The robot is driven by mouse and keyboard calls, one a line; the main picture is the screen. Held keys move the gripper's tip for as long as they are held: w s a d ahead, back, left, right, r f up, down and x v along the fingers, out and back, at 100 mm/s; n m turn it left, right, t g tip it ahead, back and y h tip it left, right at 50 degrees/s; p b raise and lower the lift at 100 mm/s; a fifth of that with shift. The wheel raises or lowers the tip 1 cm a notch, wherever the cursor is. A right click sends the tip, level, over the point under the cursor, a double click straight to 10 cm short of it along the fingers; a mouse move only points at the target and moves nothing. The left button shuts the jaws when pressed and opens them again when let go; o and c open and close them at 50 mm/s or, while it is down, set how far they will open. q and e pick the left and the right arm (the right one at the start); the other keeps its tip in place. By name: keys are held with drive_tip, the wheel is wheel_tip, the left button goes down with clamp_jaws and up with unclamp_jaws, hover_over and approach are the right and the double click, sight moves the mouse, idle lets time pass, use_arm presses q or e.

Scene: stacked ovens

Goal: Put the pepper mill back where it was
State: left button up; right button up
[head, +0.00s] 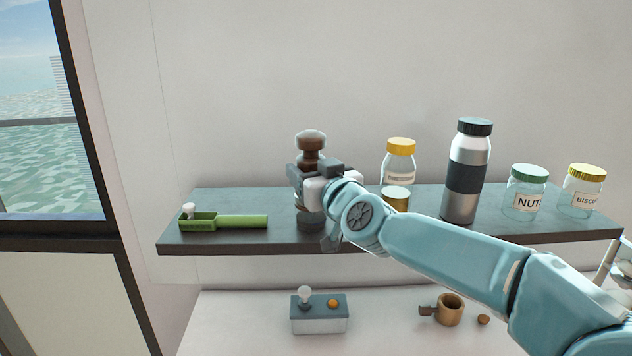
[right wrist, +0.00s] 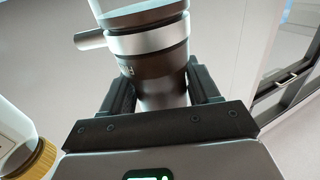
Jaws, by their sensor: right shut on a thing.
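The pepper mill (head: 311,143) has a brown knobbed top with a greyish dome and a dark base. It is upright over the left part of the grey shelf (head: 350,237). My right gripper (head: 312,185) is shut around its middle and hides that part. In the right wrist view the pepper mill (right wrist: 150,65) shows as a dark body with a silver band and a side stub, between the two jaws (right wrist: 160,95). I cannot tell whether its base touches the shelf. My left gripper is not in view.
A green scoop-like tray (head: 240,221) lies left of the mill. Below are a grey-topped box (head: 319,318) and a brown cup (head: 449,312).

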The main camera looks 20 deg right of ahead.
drive_tip(key=shift+s+r, duration=0.25)
drive_tip(key=shift+s, duration=0.1)
drive_tip(key=shift+a+f, duration=0.1)
drive_tip(key=shift+a, duration=0.05)
drive_tip(key=o, duration=0.9)
drive_tip(key=shift+f, duration=0.2)
drive_tip(key=shift+c, duration=0.2)
drive_tip(key=o, duration=0.4)
drive_tip(key=shift+w, duration=0.25)
drive_tip(key=shift+s+r, duration=0.1)
drive_tip(key=shift+s, duration=0.15)
drive_tip(key=shift+r, duration=0.25)
drive_tip(key=shift+s+f, duration=0.15)
drive_tip(key=shift+s, duration=0.1)
drive_tip(key=s, duration=0.3)
drive_tip(key=s+d, duration=0.1)
drive_tip(key=s, duration=0.7)
drive_tip(key=shift+s+d+b, duration=0.15)
drive_tip(key=shift+d+b, duration=0.1)
drive_tip(key=shift+b, duration=0.1)
